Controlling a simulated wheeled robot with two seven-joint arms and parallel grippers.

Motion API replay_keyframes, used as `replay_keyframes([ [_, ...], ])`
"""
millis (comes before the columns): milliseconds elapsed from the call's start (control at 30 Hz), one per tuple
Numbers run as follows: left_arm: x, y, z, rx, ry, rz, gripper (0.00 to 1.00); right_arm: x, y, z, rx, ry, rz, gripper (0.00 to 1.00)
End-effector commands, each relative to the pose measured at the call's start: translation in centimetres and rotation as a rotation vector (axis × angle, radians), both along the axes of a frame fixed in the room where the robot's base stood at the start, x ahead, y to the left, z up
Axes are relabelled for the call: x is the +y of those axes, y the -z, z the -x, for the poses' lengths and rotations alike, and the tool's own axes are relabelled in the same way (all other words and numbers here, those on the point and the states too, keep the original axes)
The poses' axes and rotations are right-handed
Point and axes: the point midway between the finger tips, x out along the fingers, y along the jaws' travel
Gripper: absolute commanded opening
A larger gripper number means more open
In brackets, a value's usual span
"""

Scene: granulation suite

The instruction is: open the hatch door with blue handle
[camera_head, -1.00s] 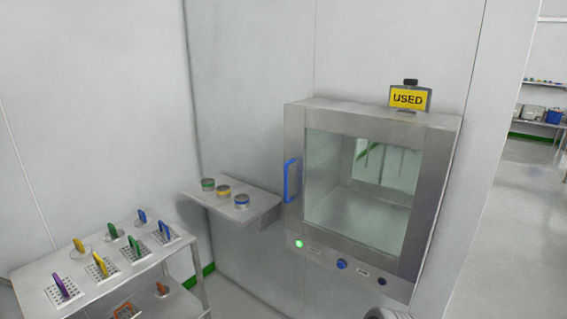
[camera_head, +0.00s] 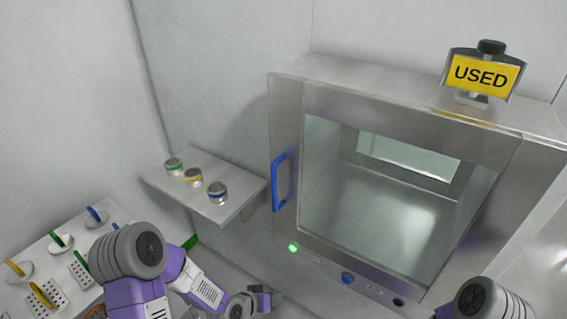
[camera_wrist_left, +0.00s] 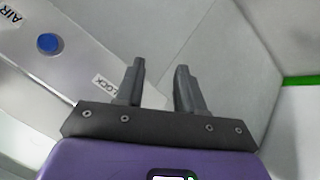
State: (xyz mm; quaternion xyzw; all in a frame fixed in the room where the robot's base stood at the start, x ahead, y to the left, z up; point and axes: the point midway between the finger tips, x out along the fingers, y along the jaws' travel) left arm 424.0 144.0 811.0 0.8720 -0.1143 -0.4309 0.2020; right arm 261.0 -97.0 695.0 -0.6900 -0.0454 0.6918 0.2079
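The hatch (camera_head: 355,82) is a steel wall box with a glass door, and the door looks closed. Its blue handle (camera_head: 279,182) is a vertical bar on the door's left side. My left gripper (camera_head: 265,299) is low in the head view, below and slightly left of the handle, touching nothing. In the left wrist view the left gripper (camera_wrist_left: 160,82) has its two dark fingers apart with nothing between them. The handle is not seen in that view. My right arm shows at the bottom right of the head view, but its gripper is out of frame.
A green light (camera_head: 293,247) and a blue button (camera_head: 347,278) sit below the door; the blue button also shows in the wrist view (camera_wrist_left: 48,43). A shelf (camera_head: 232,207) with three banded containers stands left of the handle. A rack (camera_head: 62,283) with scoops is at lower left. A USED sign (camera_head: 481,76) tops the hatch.

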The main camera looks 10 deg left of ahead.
Motion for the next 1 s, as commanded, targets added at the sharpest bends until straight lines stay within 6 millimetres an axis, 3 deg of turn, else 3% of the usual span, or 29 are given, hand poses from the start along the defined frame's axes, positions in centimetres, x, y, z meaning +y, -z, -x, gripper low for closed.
replay_keyframes([
  [33, 1.8, -6.3, -3.0, -0.165, -0.003, -0.012, 0.38, 0.0, -1.9, 0.0, 0.000, 0.000, 0.000, 0.43],
  [100, 3.3, -13.3, -5.7, -0.367, 0.021, -0.030, 0.38, 0.0, -3.1, 0.0, 0.000, 0.000, 0.000, 0.43],
  [200, 4.9, -22.6, -7.3, -0.613, 0.076, -0.066, 0.38, 0.0, -4.5, 0.0, -0.001, 0.000, 0.000, 0.43],
  [300, 5.5, -29.6, -7.3, -0.791, 0.144, -0.106, 0.38, 0.0, -5.6, -0.1, -0.001, 0.000, 0.000, 0.43],
  [400, 5.5, -34.1, -6.7, -0.904, 0.204, -0.139, 0.38, 0.0, -6.2, -0.1, -0.001, 0.000, 0.000, 0.43],
  [567, 5.1, -36.9, -6.2, -0.978, 0.258, -0.163, 0.38, 0.0, -6.5, -0.1, -0.001, 0.000, 0.000, 0.43],
  [1000, 1.9, -36.9, -11.4, -0.982, 0.262, -0.161, 0.38, 0.0, -6.0, -0.1, -0.001, 0.000, 0.000, 0.43],
])
